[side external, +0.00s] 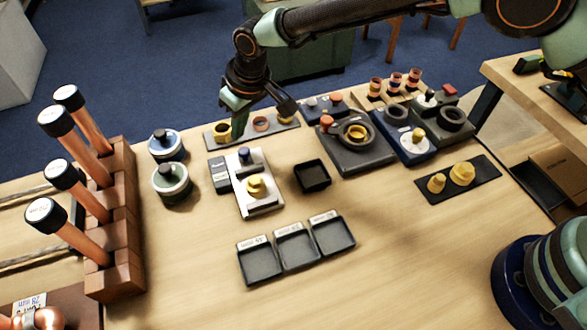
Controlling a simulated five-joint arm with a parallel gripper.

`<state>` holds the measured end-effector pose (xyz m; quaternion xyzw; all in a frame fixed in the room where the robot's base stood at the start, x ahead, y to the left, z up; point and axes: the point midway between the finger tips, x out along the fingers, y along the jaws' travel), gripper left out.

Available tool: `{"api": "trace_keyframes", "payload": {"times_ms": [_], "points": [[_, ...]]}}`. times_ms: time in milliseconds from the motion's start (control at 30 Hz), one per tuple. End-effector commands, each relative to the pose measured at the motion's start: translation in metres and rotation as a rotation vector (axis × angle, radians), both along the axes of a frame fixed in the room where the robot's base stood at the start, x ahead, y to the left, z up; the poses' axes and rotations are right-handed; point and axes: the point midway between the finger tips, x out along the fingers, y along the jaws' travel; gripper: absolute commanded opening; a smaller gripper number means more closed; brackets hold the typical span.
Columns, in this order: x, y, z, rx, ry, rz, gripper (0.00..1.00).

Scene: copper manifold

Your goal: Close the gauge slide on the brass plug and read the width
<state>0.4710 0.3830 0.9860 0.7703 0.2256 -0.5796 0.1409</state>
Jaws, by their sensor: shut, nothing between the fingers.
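The gauge (265,208) is a pale plate on the table with a dark grey readout box (219,176) on its left side. Any reading is too small to make out. The brass plug (256,187) sits on the middle of the gauge plate. A dark knob (244,155), apparently on the gauge slide, stands at the plate's far end, apart from the plug. My gripper (239,132) is shut and empty. It points down near the knob, just beyond it in the picture; its exact height and any contact are unclear.
A strip with rings (261,124) lies behind the gauge. A black tray (312,176) is to its right, and labelled trays (296,245) are in front. Two round pots (172,181) and a rack of copper rods (118,225) stand left. More brass pieces (462,173) lie on a dark mat at right.

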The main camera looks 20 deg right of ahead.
Motion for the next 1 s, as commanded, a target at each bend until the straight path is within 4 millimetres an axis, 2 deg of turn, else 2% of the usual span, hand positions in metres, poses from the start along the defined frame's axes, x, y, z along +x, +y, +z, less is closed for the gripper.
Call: {"api": "trace_keyframes", "payload": {"times_ms": [633,1000], "points": [[0.000,0.000,-0.024,0.000,0.000,0.000,0.00],[0.000,0.000,-0.026,0.001,-0.001,0.000,0.00]]}}
